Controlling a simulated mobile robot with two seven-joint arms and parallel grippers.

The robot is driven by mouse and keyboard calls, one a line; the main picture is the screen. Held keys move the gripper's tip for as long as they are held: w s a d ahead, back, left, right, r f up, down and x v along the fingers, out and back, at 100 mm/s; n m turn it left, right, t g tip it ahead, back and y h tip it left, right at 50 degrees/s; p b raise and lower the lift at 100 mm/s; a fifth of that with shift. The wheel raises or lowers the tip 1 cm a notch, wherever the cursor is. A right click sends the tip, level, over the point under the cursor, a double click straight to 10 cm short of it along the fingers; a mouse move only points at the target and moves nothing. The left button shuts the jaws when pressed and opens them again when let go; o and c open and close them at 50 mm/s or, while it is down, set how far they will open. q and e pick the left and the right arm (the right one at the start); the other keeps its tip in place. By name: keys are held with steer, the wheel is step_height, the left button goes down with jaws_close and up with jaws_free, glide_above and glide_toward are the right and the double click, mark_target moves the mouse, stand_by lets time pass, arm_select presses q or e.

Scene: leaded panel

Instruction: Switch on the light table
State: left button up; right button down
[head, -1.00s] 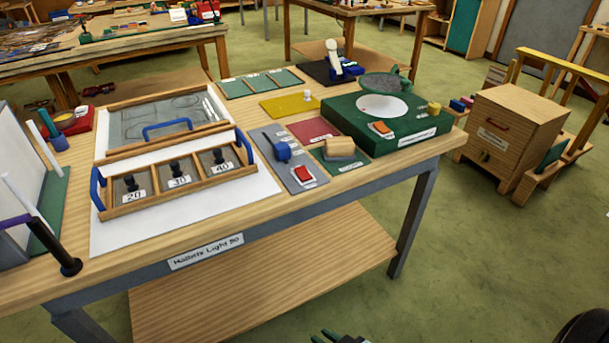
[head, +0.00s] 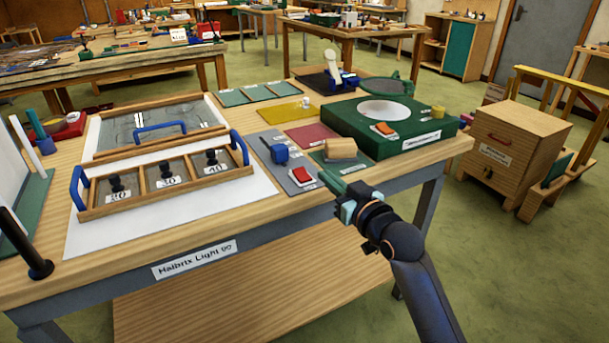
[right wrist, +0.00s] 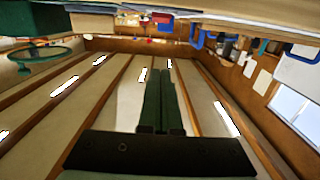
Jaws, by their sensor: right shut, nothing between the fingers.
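A white flat panel (head: 95,235) lies on the wooden table (head: 60,280), whose front edge carries a label reading roughly "Halbrix Light 90" (head: 194,259). A red rocker switch (head: 301,175) sits on a grey plate (head: 274,150) to the right of the panel. My right gripper (head: 325,179) is shut and empty, its fingertips just right of the red switch near the table's front edge; contact with it cannot be told. Its closed fingers show in the right wrist view (right wrist: 157,80), pointing toward the far wall and ceiling. My left gripper is out of view.
A wooden tray (head: 165,178) with blue handles and black knobs stands on the panel. A sanding block (head: 341,149) and a green box (head: 345,123) with an orange-red switch (head: 384,129) stand behind my right gripper. Open floor (head: 520,270) lies to the right.

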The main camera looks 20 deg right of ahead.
glide_above(305, 179)
steer(key=s, duration=0.1)
steer(key=shift+s+f+b, duration=0.1)
steer(key=shift+f+b, duration=0.15)
steer(key=shift+b, duration=0.1)
steer(key=f, duration=0.1)
steer(key=w+f, duration=0.1)
steer(key=f, duration=0.1)
steer(key=shift+f+b, duration=0.1)
steer(key=shift+b, duration=0.2)
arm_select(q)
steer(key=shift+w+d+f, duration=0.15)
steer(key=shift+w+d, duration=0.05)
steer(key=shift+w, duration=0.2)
arm_select(e)
steer(key=shift+w+f, duration=0.1)
steer(key=shift+f, duration=0.35)
